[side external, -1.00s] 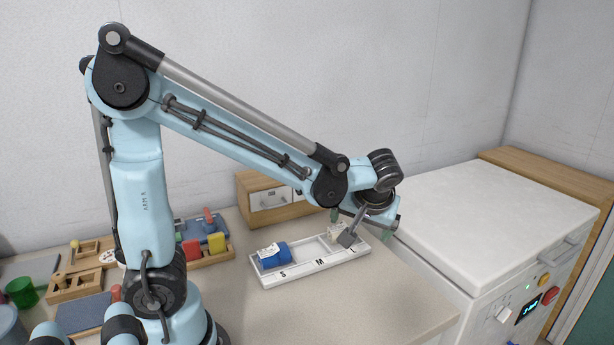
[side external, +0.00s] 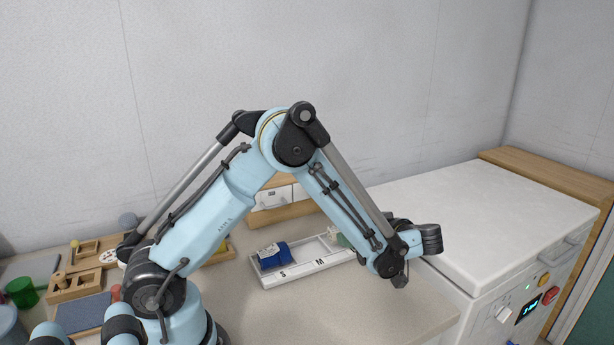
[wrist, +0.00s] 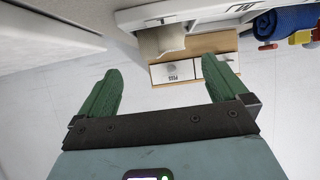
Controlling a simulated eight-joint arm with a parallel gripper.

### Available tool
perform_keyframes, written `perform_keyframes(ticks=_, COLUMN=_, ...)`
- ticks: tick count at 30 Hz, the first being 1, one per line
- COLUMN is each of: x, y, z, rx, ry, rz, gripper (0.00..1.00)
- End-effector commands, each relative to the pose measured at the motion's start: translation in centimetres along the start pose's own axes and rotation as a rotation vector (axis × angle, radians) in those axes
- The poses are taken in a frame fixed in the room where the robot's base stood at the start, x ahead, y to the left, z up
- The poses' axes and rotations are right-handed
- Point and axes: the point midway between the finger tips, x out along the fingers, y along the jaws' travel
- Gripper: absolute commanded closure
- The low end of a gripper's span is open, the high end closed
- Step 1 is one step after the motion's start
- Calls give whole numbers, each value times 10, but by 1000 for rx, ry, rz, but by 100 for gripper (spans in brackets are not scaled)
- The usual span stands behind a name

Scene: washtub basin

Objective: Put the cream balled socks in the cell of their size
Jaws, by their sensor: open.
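The tray (side external: 267,281) has a row of cells marked S and M, with the farthest cell mostly behind my arm. A cream shape (wrist: 160,42), seemingly the cream balled socks, shows at the tray's far end beyond M in the wrist view. Its exact seating is hard to tell. Blue balled socks (side external: 273,256) with a white label lie in the S cell; the M cell looks empty. My gripper (wrist: 161,65) is open, its two green fingers apart with nothing between them. In the side view my gripper is largely hidden behind my forearm.
A wooden box with a labelled white drawer (wrist: 178,72) stands behind the tray. A white appliance (side external: 480,215) rises right of the table, close to my wrist. Wooden holders (side external: 75,287) and a green cup (side external: 21,292) are at left. The front table is clear.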

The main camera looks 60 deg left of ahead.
Motion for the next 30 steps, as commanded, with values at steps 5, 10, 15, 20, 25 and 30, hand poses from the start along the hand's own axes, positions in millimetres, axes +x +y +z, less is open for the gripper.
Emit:
perform_keyframes(ticks=5, x=26, y=0, z=0, rx=0, ry=0, rz=-2, gripper=0)
perform_keyframes(ticks=10, x=35, y=-1, z=-1, rx=1, ry=-1, rz=-1, gripper=0)
perform_keyframes(ticks=15, x=58, y=-3, z=-4, rx=0, ry=-1, rz=-3, gripper=0)
perform_keyframes(ticks=20, x=78, y=-3, z=-4, rx=1, ry=-1, rz=0, gripper=0)
perform_keyframes(ticks=25, x=84, y=-3, z=-4, rx=3, ry=-1, rz=1, gripper=0)
perform_keyframes(ticks=30, x=84, y=-3, z=-4, rx=3, ry=-1, rz=1, gripper=2)
